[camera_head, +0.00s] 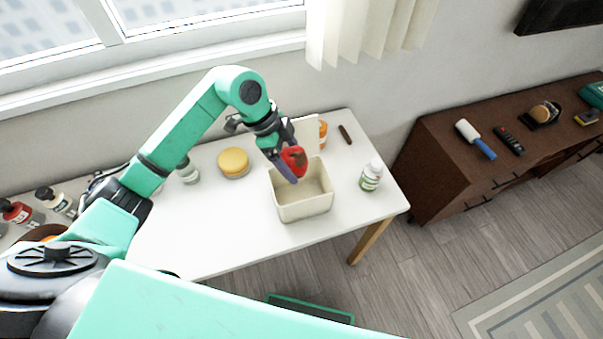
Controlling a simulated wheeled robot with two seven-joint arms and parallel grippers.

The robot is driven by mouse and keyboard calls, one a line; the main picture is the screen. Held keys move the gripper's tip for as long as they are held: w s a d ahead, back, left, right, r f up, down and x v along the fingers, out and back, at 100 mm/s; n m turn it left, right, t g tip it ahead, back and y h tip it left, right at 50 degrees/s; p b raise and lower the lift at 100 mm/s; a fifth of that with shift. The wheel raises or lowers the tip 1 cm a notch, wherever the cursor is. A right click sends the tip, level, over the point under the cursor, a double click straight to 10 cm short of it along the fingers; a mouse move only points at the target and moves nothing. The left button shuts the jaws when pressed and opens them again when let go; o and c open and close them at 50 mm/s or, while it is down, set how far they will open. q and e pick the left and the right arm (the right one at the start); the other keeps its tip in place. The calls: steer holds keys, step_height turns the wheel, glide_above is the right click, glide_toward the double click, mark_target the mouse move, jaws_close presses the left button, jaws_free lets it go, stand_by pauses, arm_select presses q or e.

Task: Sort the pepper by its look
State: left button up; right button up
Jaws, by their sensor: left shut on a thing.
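My left gripper (284,166) is shut on a red pepper (294,158) with a brownish dark patch on its skin. It holds the pepper above the back left part of an open cream box (304,209) on the white table. The box's inside looks empty where I can see it; the gripper hides part of its back left. My right gripper is not in view.
On the white table (190,235) are a yellow round thing (233,162), a white bottle with a green label (371,175), an orange thing (323,132) partly hidden behind the panel, and a dark stick (345,134). Several bottles (20,212) stand at the left. A brown cabinet (450,160) is at the right.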

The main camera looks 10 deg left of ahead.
arm_select(q)
step_height(320, 180, down, 6)
steer(key=b, duration=0.5)
steer(key=shift+r+b, duration=0.2)
steer(key=shift+b, duration=0.2)
steer(key=shift+f+b, duration=0.3)
steer(key=shift+b, duration=0.05)
steer(key=o, duration=1.2)
steer(key=shift+o, duration=0.2)
steer(key=shift+r, duration=0.1)
steer(key=b+v, duration=0.1)
steer(key=v, duration=1.3)
steer(key=shift+a+r, duration=0.2)
steer(key=shift+a, duration=0.05)
steer(key=shift+f, duration=0.1)
